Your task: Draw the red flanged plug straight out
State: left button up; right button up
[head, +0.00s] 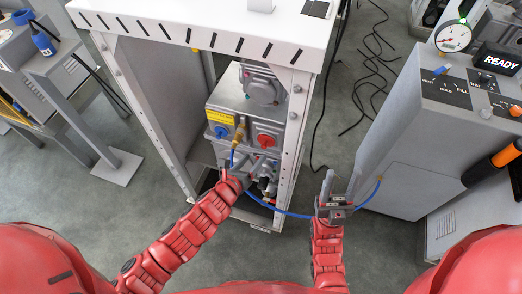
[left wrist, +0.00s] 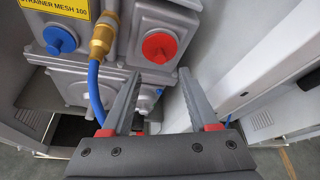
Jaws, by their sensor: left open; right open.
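The red flanged plug (head: 265,140) is seated in the front of the grey housing (head: 250,104). In the left wrist view it is a red disc (left wrist: 160,47) with a raised, slot-like middle. My left gripper (head: 258,165) is just below the plug in the head view. In the left wrist view its two fingers (left wrist: 158,76) are spread and point towards the plug, with nothing between the tips; the plug lies just beyond them. Contact does not show. My right gripper (head: 330,188) is open and empty, to the right of the cabinet.
A blue plug (head: 220,132) and a brass fitting (head: 239,132) with a blue hose (left wrist: 95,90) sit left of the red plug. The white cabinet frame (head: 296,125) flanks the housing. A grey console (head: 412,150) with a gauge stands at right.

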aim_at(263, 147)
pick_arm(q)
jog(key=x, duration=0.6)
jog(key=shift+w+d+f, duration=0.1)
jog(key=shift+w+d, duration=0.1)
jog(key=shift+w, duration=0.1)
grip_shut()
jog(key=shift+s+a, duration=0.3)
jog(key=shift+s, duration=0.6)
jog(key=shift+s+a, duration=0.3)
jog(key=shift+s, duration=0.6)
jog(key=shift+s+a, duration=0.3)
jog(key=shift+s, duration=0.6)
